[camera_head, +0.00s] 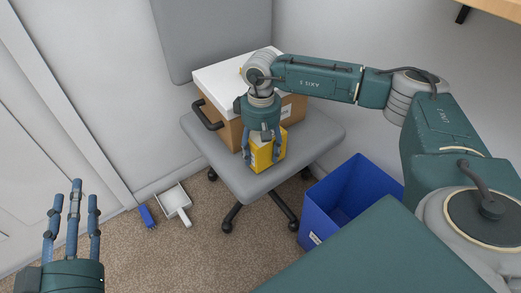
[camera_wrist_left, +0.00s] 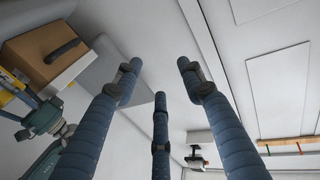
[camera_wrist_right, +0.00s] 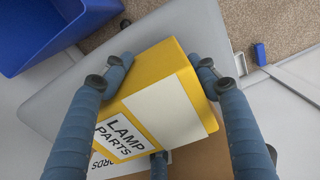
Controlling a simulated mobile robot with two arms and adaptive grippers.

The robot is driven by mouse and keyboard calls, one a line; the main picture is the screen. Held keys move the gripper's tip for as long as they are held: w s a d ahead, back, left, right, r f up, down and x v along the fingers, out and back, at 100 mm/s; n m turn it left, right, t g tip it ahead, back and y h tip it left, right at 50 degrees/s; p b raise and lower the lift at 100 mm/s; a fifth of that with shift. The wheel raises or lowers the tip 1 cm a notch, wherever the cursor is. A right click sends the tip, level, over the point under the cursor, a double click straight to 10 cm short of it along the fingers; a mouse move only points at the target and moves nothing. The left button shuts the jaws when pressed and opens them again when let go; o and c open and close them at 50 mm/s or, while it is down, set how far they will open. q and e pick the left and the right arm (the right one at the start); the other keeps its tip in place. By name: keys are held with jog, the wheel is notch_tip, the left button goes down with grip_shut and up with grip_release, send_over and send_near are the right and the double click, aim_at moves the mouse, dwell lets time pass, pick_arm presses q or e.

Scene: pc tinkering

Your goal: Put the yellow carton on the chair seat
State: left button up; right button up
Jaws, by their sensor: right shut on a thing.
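The yellow carton (camera_head: 265,153) is at the front part of the grey chair seat (camera_head: 236,182), in front of a brown box. In the right wrist view the carton (camera_wrist_right: 165,95) shows a white label reading "LAMP PARTS". My right gripper (camera_head: 263,150) is shut on the carton from above, with fingers on its opposite sides (camera_wrist_right: 160,70). The carton's underside is hidden, so I cannot tell whether it touches the seat (camera_wrist_right: 75,100). My left gripper (camera_head: 73,205) is open and empty at the lower left; its spread fingers also show in the left wrist view (camera_wrist_left: 160,80).
A brown box with a white lid (camera_head: 223,73) stands on the rear of the seat. A blue bin (camera_head: 318,217) is right of the chair. A white dustpan (camera_head: 175,200) and a blue brush (camera_head: 147,216) lie on the carpet at left. The seat's front left is clear.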

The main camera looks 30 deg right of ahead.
pick_arm(q)
jog(key=shift+d+r+t, duration=0.15)
jog(key=shift+r+t, duration=0.45)
jog(key=shift+r, duration=0.55)
pick_arm(e)
jog(key=shift+f, duration=0.35)
pick_arm(q)
jog(key=shift+r, duration=0.1)
pick_arm(e)
jog(key=o, duration=1.9)
jog(key=shift+r, duration=0.1)
